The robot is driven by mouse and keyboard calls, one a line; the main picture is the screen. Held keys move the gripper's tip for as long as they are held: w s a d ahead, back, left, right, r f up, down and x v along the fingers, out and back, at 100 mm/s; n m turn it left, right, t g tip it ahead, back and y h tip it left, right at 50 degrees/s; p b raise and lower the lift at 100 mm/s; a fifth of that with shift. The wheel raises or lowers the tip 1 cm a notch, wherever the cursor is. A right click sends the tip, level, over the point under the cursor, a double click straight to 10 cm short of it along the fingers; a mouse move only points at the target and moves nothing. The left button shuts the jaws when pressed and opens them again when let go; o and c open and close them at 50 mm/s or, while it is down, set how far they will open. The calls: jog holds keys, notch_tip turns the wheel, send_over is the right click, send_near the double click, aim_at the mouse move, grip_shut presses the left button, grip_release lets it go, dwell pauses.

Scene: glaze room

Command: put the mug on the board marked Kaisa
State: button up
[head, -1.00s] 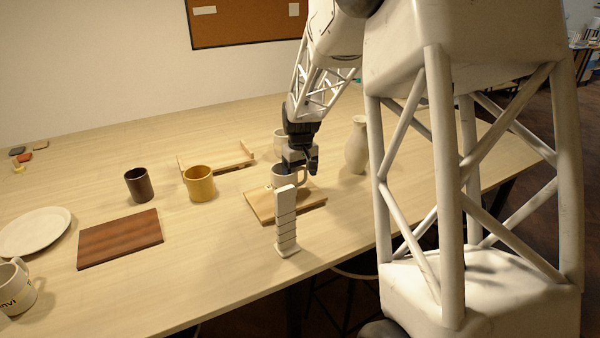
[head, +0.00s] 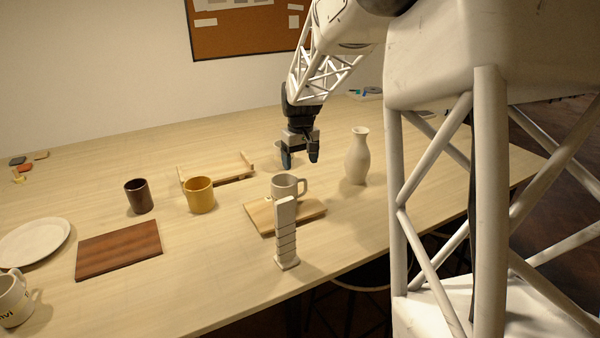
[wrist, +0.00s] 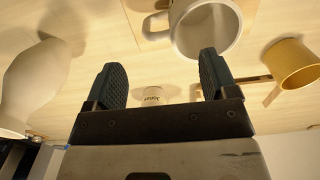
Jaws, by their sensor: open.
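A pale grey mug (head: 284,184) stands upright on a light wooden board (head: 312,211), its handle to the right. No name on that board is legible. My gripper (head: 301,160) is open and empty, above and apart from this mug. In the wrist view the mug (wrist: 184,32) is beyond the open fingertips (wrist: 162,66), with the board (wrist: 134,22) partly hidden by it. A dark red-brown board (head: 120,248) lies bare at the left, with no readable name. A white mug with partly visible lettering (head: 14,300) stands at the left edge.
A white striped upright piece (head: 286,235) stands close in front of the light board. A vase (head: 357,158) is to the right. A yellow mug (head: 199,196), a dark brown cup (head: 139,196) and a plate (head: 36,241) are leftward. Another pale mug (head: 279,150) is partly hidden behind my gripper.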

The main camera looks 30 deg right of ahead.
jog(key=shift+r, duration=1.9)
jog(key=shift+t, duration=0.7)
jog(key=s+a+r, duration=0.1)
jog(key=s+a, duration=0.3)
jog(key=s, duration=0.2)
jog(key=s+a+r, duration=0.2)
jog(key=s+a, duration=0.3)
jog(key=s, duration=0.1)
jog(key=s+a+r, duration=0.1)
jog(key=s+a, duration=0.3)
jog(key=s, duration=0.2)
jog(key=shift+s+a+r, duration=0.15)
jog(key=shift+a+r, duration=0.1)
jog(key=s+a+f, duration=0.2)
jog(key=s+a, duration=0.1)
jog(key=s, duration=0.6)
jog(key=s+a+f+t, duration=0.1)
jog(key=s+a, duration=0.3)
jog(key=s, duration=0.5)
jog(key=shift+f, duration=0.55)
